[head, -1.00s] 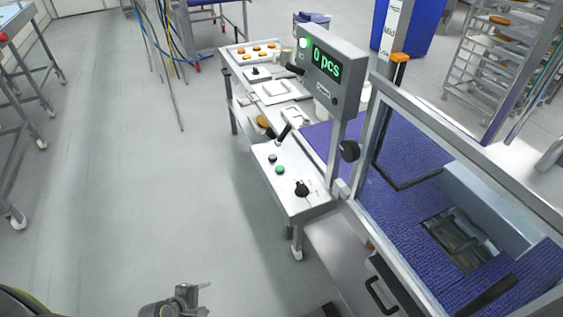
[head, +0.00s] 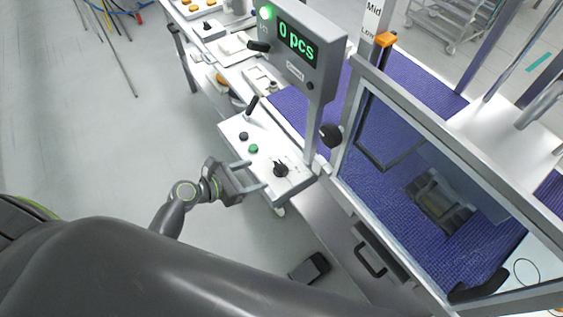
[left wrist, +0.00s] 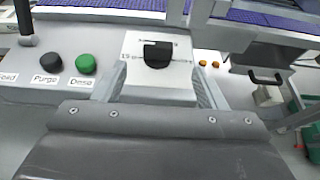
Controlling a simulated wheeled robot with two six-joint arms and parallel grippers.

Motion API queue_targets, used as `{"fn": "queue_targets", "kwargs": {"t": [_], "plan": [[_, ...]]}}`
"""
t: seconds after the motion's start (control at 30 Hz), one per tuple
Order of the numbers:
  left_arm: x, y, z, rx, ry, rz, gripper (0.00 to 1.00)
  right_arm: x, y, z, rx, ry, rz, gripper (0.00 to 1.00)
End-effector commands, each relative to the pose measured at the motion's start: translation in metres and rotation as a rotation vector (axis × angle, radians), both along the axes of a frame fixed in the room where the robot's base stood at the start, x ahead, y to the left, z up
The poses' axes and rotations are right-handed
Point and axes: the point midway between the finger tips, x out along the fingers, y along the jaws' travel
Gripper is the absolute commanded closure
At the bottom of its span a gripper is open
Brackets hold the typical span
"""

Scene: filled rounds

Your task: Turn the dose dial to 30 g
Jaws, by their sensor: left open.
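The dose dial (head: 280,170) is a black knob on a white scale plate at the near end of the grey control panel (head: 240,130). In the left wrist view the dial (left wrist: 157,55) is straight ahead, with a mark like 15 at its left; its exact setting is too small to read. My left gripper (head: 258,175) is open and empty. Its fingertips are just short of the dial, one toward each side, and I see no contact. My right gripper is not in view.
A green button (head: 253,148), a black button (head: 243,136) and a lever (head: 251,107) stand on the same panel. A display (head: 297,42) reading 0 pcs rises behind it. A black knob (head: 330,134) and a framed clear guard (head: 440,140) are at right.

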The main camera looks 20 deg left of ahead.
Motion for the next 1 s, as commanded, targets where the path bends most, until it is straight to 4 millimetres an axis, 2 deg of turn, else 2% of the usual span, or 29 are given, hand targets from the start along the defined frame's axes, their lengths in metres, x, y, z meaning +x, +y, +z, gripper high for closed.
{"fn": "queue_targets", "kwargs": {"t": [0.2,0.5,0.7,1.0], "plan": [[0.031,-0.024,-0.015,-0.001,0.0,0.0,0.35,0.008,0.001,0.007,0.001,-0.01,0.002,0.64],[0.066,-0.05,-0.034,0.002,0.0,0.001,0.35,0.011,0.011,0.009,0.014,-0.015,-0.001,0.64],[0.077,-0.059,-0.041,0.003,0.0,-0.001,0.35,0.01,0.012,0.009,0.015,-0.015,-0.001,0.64],[0.08,-0.062,-0.042,0.003,0.0,0.0,0.35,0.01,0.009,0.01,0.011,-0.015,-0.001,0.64]]}}
